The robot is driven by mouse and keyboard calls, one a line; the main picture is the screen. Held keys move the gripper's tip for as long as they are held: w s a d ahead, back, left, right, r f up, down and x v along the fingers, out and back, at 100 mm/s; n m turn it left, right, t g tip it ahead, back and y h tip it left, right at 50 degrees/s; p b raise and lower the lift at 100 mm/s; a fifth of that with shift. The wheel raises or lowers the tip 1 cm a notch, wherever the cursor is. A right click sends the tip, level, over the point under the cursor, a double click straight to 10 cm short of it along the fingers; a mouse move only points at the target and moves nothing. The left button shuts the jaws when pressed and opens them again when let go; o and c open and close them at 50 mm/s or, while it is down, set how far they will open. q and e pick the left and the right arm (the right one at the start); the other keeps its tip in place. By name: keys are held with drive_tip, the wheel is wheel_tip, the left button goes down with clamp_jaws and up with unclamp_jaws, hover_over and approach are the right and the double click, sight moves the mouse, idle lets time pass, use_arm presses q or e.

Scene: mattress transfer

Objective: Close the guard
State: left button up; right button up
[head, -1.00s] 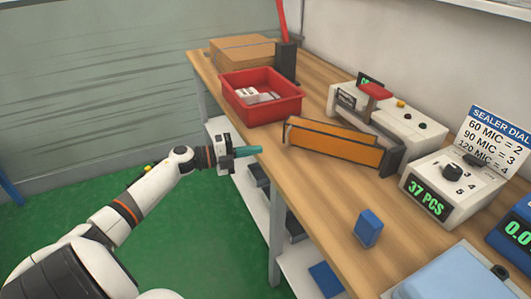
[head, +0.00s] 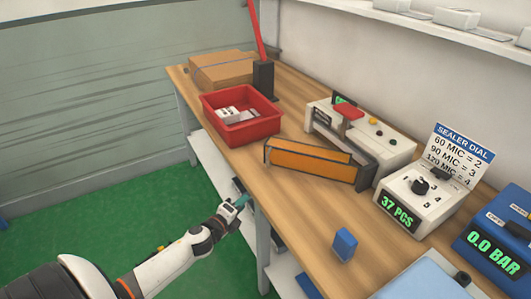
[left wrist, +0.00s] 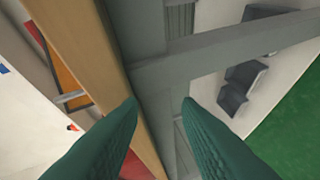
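The guard (head: 308,163), an orange panel in a dark frame, extends over the table in front of the white sealer (head: 387,144). It stands away from the sealer's front, joined near the sealer's right end by a dark bracket. My left gripper (head: 243,201) is at the table's front edge, apart from the guard and lower in the picture. In the left wrist view its two teal fingers (left wrist: 160,105) are spread with nothing between them. That view shows the table edge and legs, and a piece of orange (left wrist: 64,72) at upper left. My right gripper is not in view.
A red bin (head: 236,135) with white items stands left of the guard. A cardboard box (head: 222,71) is behind it. A counter box (head: 422,202), a blue block (head: 344,244) and a blue gauge box (head: 497,238) are to the right. Bare tabletop lies before the guard.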

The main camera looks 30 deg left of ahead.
use_arm(q)
drive_tip(key=s+d+r+m+g+y+p, duration=0.1)
drive_tip(key=s+d+r+m+y+p, duration=0.15)
drive_tip(key=d+r+y, duration=0.4)
drive_tip(key=w+a+r+m, duration=0.1)
drive_tip(key=w+m, duration=0.1)
drive_tip(key=w, duration=0.2)
drive_tip(key=w+a+r+m+t, duration=0.1)
drive_tip(key=w+a+m, duration=0.1)
drive_tip(key=w, duration=0.3)
drive_tip(key=w+a+r+m+t, duration=0.1)
drive_tip(key=w+m, duration=0.3)
drive_tip(key=w, duration=0.1)
drive_tip(key=shift+a+r, duration=0.15)
drive_tip(key=shift+r, duration=0.15)
clamp_jaws()
